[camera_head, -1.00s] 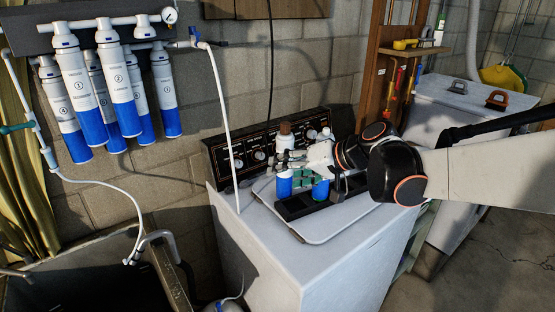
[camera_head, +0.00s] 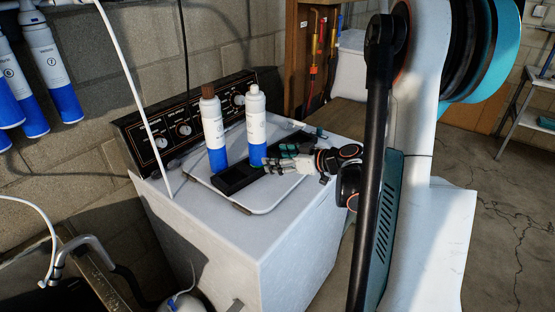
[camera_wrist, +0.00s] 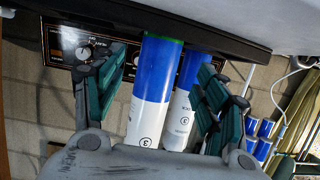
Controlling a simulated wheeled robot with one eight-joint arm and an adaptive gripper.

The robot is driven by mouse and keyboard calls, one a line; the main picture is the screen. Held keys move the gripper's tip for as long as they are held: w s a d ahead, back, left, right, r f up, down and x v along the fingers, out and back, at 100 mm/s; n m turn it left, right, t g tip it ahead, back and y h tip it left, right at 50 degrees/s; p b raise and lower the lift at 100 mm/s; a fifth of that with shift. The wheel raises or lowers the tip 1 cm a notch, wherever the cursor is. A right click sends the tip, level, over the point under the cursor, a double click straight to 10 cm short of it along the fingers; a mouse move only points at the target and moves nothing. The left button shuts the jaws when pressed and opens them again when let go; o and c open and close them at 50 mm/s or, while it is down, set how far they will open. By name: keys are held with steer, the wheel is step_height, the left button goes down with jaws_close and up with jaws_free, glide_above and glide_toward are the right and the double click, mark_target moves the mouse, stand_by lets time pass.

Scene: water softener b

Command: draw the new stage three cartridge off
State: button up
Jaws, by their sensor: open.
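Two white-and-blue cartridges stand upright in a black rack (camera_head: 236,180) on a white tray (camera_head: 275,199). One has a brown top (camera_head: 214,135). The other, with a white top (camera_head: 256,125), stands to its right. Both show a 3 in the wrist view, the nearer one (camera_wrist: 150,95) partly in front of the farther one (camera_wrist: 183,110). My gripper (camera_head: 274,161) is at the right of the white-topped cartridge, low by its blue part. In the wrist view its teal fingers (camera_wrist: 160,88) are open, with the nearer cartridge between them and gaps at both sides.
The tray lies on a white appliance (camera_head: 225,240) with a black control panel (camera_head: 170,130) behind. Other cartridges (camera_head: 52,65) hang on the wall at the left. A white hose (camera_head: 122,70) rises left of the tray. A sink (camera_head: 70,280) is at the lower left.

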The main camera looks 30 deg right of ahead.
mark_target(264, 143)
steer(key=x, duration=0.7)
steer(key=shift+b, duration=0.4)
steer(key=shift+s, duration=0.1)
steer(key=c, duration=1.1)
steer(key=shift+r, duration=0.15)
steer(key=shift+w+a+r+p, duration=0.1)
steer(key=shift+w+r+p, duration=0.15)
steer(key=shift+r+p, duration=1.55)
steer(key=shift+r, duration=0.8)
